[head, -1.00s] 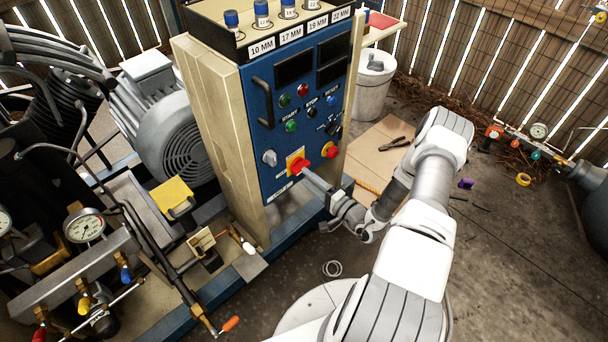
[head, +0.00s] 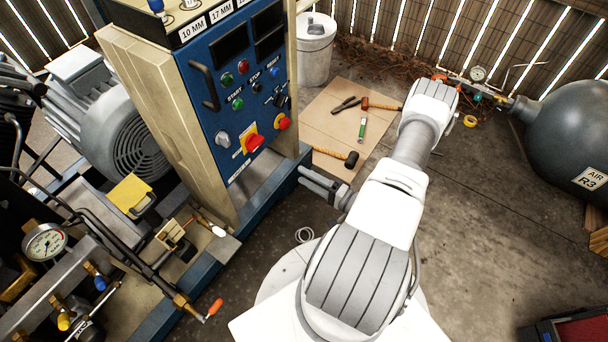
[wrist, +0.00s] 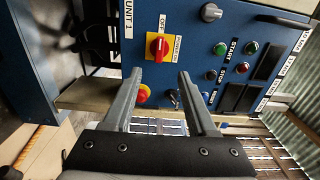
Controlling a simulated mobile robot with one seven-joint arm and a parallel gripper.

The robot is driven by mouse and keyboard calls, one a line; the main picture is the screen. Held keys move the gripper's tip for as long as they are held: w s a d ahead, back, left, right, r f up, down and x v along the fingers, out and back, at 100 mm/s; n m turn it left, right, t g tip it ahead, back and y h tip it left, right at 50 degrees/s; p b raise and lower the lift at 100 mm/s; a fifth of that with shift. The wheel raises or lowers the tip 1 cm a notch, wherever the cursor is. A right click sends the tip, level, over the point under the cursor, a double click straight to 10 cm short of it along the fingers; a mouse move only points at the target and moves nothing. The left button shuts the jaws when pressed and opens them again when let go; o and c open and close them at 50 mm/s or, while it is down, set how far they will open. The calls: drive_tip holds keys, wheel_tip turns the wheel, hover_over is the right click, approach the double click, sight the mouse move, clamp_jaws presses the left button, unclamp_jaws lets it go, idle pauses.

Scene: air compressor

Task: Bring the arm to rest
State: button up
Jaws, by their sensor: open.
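My gripper (head: 318,183) is open and empty, and it stands off to the right of the lower part of the blue control panel (head: 205,125) in the head view. In the wrist view my gripper's two fingers (wrist: 160,92) are apart and point toward the panel, with nothing between them. The red rotary switch on its yellow plate (head: 254,143) is on the panel, left of and above the gripper. It also shows just beyond the fingers in the wrist view (wrist: 159,46). My arm reaches out from the bottom centre and bends back to the panel.
A cardboard sheet (head: 325,125) with pliers, hammers and a screwdriver lies on the floor behind my arm. A grey air tank (head: 575,130) stands at the right. The motor (head: 125,130) and pipework fill the left. The floor at the right is mostly clear.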

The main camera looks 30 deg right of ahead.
idle(0.3)
drive_tip(key=w+a+r+n+g+y, duration=0.1)
drive_tip(key=a+r+n+g+y, duration=0.4)
drive_tip(key=r, duration=0.6)
drive_tip(key=w+a+r+n+g+y, duration=0.15)
drive_tip(key=a+r+n+g, duration=0.4)
drive_tip(key=r, duration=0.55)
drive_tip(key=s+a+r+n+g+h+p, duration=0.1)
drive_tip(key=s+a+r+g+h, duration=0.3)
drive_tip(key=s+r, duration=0.35)
drive_tip(key=s+a+r+n+g+h+p, duration=0.1)
drive_tip(key=s+a+r+n+g+h, duration=0.1)
drive_tip(key=s+a+r+h, duration=0.35)
drive_tip(key=d+r+t+h+p, duration=0.2)
drive_tip(key=r+p, duration=0.4)
drive_tip(key=r, duration=0.5)
drive_tip(key=d+r+t+h+p, duration=0.1)
drive_tip(key=r+t+p, duration=0.2)
drive_tip(key=r+p, duration=0.3)
wheel_tip(320, 180, up, 6)
drive_tip(key=shift+s+d+f+h+p, duration=0.2)
drive_tip(key=shift+d+f+h+p, duration=0.05)
drive_tip(key=shift+d+h+p, duration=0.15)
drive_tip(key=shift+d+t, duration=0.1)
drive_tip(key=shift+t, duration=0.15)
